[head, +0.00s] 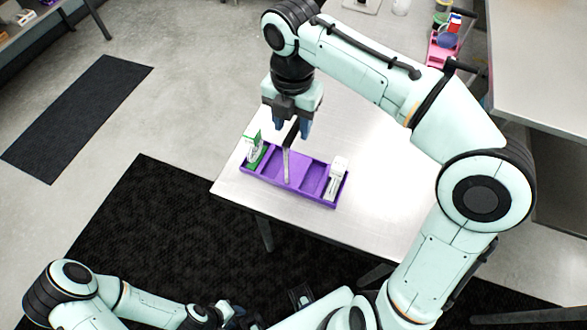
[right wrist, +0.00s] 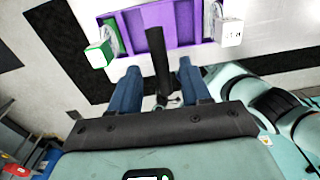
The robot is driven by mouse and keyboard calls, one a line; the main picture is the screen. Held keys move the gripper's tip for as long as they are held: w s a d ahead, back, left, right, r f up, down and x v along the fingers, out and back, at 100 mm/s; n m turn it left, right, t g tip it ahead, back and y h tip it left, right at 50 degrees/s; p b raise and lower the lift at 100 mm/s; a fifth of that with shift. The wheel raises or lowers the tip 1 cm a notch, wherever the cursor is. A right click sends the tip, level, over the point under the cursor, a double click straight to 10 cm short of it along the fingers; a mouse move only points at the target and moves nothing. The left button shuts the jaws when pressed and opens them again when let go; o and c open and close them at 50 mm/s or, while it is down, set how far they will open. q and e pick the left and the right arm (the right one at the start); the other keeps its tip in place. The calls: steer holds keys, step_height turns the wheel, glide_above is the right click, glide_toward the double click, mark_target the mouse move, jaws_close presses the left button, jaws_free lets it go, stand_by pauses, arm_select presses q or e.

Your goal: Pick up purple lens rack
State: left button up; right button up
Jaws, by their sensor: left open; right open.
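The purple lens rack (head: 308,178) lies on the metal table near its front left corner. A green-and-white item (head: 254,149) stands in its left end and a white item (head: 337,178) in its right end. A thin upright bar (head: 287,165) rises from the rack's middle. My right gripper (head: 291,130) is above the rack, open, fingers pointing down. In the right wrist view the rack (right wrist: 185,28) is ahead, and the dark bar (right wrist: 157,50) reaches between the blue fingers, which stand apart around it. My left gripper (head: 248,318) is low at the bottom edge, away from the table.
The table (head: 375,150) is mostly bare to the right of the rack. A pink tray (head: 437,52) with bottles and other items is at the far upper right. Another grey table (head: 535,70) stands at the right. Black mats (head: 140,220) lie on the floor.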

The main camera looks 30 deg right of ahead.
step_height(320, 180, down, 5)
steer(key=shift+d+r+b, duration=0.1)
steer(key=shift+d+b, duration=0.05)
steer(key=shift+b, duration=0.35)
jaws_close()
stand_by(1.1)
